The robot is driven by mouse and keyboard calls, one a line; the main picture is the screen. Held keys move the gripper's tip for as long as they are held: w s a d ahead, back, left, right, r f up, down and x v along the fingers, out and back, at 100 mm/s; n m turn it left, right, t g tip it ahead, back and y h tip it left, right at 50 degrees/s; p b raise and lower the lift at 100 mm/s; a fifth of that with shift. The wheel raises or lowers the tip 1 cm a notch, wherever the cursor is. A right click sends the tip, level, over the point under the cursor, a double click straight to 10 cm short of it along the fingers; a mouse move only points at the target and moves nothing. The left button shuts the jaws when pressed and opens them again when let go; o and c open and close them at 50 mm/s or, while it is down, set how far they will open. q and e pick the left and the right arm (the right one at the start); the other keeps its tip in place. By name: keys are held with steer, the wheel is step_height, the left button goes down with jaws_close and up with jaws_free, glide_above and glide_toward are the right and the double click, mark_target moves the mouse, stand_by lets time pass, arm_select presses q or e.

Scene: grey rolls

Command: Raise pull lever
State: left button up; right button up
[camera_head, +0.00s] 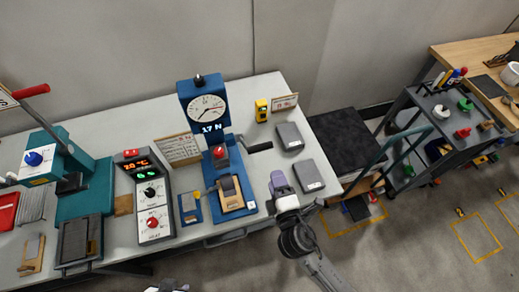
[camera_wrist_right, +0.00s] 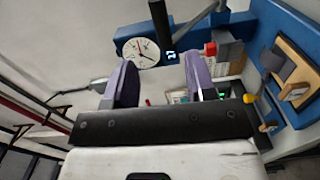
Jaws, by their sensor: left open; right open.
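The blue pull tester (camera_head: 205,105) stands on the bench with a round dial and a reading of 17 N. Its pull lever (camera_head: 260,147) is a black handle sticking out to the right, about level. In the right wrist view the black lever (camera_wrist_right: 160,22) stands ahead of the fingertips, in the gap between them as pictured. My right gripper (camera_head: 281,180), with purple fingers, is open and empty below and right of the lever, apart from it. It also shows in the right wrist view (camera_wrist_right: 160,75). My left gripper (camera_head: 168,286) barely shows at the bottom edge.
A teal press (camera_head: 85,185) with a red-handled arm stands left. A control box (camera_head: 150,200) with red digits stands between. Grey blocks (camera_head: 308,175) and a yellow device (camera_head: 262,110) lie near the lever. A tool cart (camera_head: 445,125) stands right, past the bench edge.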

steer(key=w+a, duration=0.3)
steer(key=w, duration=1)
steer(key=shift+w+a+n+y, duration=0.3)
steer(key=shift+w+a+n, duration=0.05)
steer(key=shift+a+n, duration=0.05)
jaws_close()
